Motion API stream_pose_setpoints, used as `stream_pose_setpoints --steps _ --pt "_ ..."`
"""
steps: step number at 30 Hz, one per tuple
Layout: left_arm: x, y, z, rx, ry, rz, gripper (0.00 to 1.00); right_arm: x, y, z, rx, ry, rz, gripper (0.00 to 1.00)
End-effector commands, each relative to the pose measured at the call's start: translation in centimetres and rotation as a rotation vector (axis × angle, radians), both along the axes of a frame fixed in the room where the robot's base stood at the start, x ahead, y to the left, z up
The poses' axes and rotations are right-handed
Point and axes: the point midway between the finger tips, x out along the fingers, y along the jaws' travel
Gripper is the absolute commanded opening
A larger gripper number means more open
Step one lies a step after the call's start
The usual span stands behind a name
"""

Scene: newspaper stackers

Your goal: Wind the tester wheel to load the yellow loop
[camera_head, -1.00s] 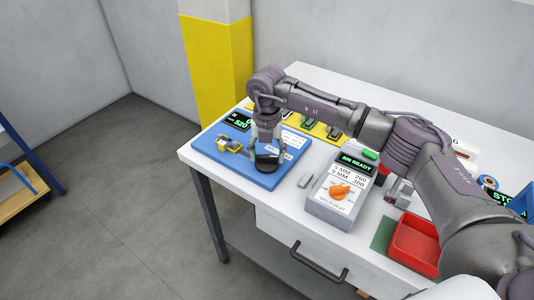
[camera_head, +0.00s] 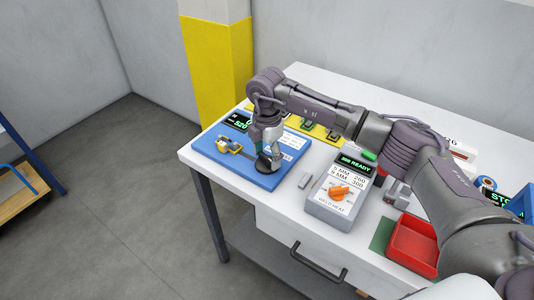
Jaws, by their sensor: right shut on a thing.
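The tester is a blue board (camera_head: 215,150) at the left end of the white table, with a small green-lit display (camera_head: 238,121) at its back left. A yellow piece with grey metal (camera_head: 229,145), perhaps the loop in its clamp, sits on the board's left part. A dark round wheel (camera_head: 265,165) sits near the board's front right. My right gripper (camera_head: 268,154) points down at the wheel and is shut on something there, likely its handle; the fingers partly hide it. My left gripper is not in view.
A grey welder box (camera_head: 335,212) with an orange knob (camera_head: 339,193) stands right of the board. A small grey block (camera_head: 305,181) lies between them. A red tray (camera_head: 413,246) is at the right front. Yellow plates (camera_head: 325,132) lie behind my arm.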

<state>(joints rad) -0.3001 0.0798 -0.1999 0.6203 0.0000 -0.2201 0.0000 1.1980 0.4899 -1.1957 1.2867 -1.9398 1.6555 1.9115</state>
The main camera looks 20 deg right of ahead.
Motion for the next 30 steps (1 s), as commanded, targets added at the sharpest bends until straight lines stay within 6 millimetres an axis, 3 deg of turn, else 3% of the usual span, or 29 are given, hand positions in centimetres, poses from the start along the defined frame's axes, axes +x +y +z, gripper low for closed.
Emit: stream_pose_setpoints --steps 20,21,25,30 --pt "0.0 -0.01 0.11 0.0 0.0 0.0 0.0 0.05 0.0 0.06 0.0 -0.002 -0.066 0.3" --pt "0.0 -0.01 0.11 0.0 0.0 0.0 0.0 0.05 0.0 0.06 0.0 -0.002 -0.066 0.68" --pt "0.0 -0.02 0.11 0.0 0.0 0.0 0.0 0.04 0.0 0.05 0.001 -0.002 -0.065 0.89" --pt "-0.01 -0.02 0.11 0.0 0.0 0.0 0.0 0.02 0.0 0.03 0.0 -0.001 -0.065 0.9"
